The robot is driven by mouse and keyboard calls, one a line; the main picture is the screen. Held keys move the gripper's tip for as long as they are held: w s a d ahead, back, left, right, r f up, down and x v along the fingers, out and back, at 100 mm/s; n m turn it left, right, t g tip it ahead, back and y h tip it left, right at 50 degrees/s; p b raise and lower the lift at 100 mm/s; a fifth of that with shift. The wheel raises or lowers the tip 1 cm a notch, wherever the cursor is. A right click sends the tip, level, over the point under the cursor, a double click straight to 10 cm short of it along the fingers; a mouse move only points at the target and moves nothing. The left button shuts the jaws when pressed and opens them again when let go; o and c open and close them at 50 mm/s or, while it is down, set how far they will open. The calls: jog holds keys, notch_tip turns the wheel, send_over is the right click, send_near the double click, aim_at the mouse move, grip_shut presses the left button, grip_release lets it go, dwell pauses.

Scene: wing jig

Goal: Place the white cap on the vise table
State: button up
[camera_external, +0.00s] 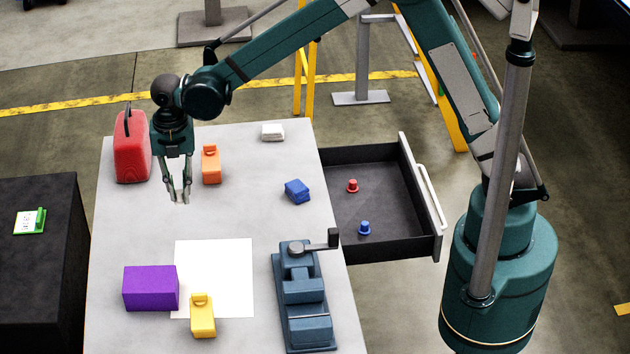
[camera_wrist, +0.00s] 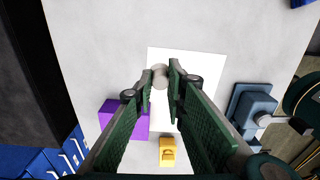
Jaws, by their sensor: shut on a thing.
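My gripper (camera_external: 180,197) hangs over the left-middle part of the grey table (camera_external: 225,220), fingers pointing down. In the wrist view my gripper (camera_wrist: 160,78) is shut on a small pale round thing, the white cap (camera_wrist: 159,75), held between the fingertips. The cap is mostly hidden by the fingers in the external view. The gripper is above the tabletop; how high is hard to tell. The blue vise (camera_external: 303,305) stands at the table's front right, with its handle toward the back; it also shows at the right of the wrist view (camera_wrist: 256,106).
A white sheet (camera_external: 225,260), purple box (camera_external: 150,288) and yellow block (camera_external: 202,316) are at the front. A red canister (camera_external: 131,147), orange block (camera_external: 211,165), blue block (camera_external: 297,191) and white block (camera_external: 272,132) stand farther back. The open drawer (camera_external: 380,195) holds red and blue pieces.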

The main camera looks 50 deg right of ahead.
aim_at(182, 203)
jog(key=shift+d+f, duration=0.2)
jog(key=shift+f, duration=2.2)
jog(key=shift+f, duration=0.1)
jog(key=shift+f+b, duration=0.35)
jog(key=shift+f, duration=2.65)
jog(key=shift+f, duration=1.9)
jog(key=shift+f+b, duration=0.15)
jog(key=shift+b, duration=0.25)
jog(key=o, duration=0.7)
notch_tip(182, 203, up, 12)
jog(key=shift+r+p, duration=0.2)
jog(key=shift+p, duration=0.65)
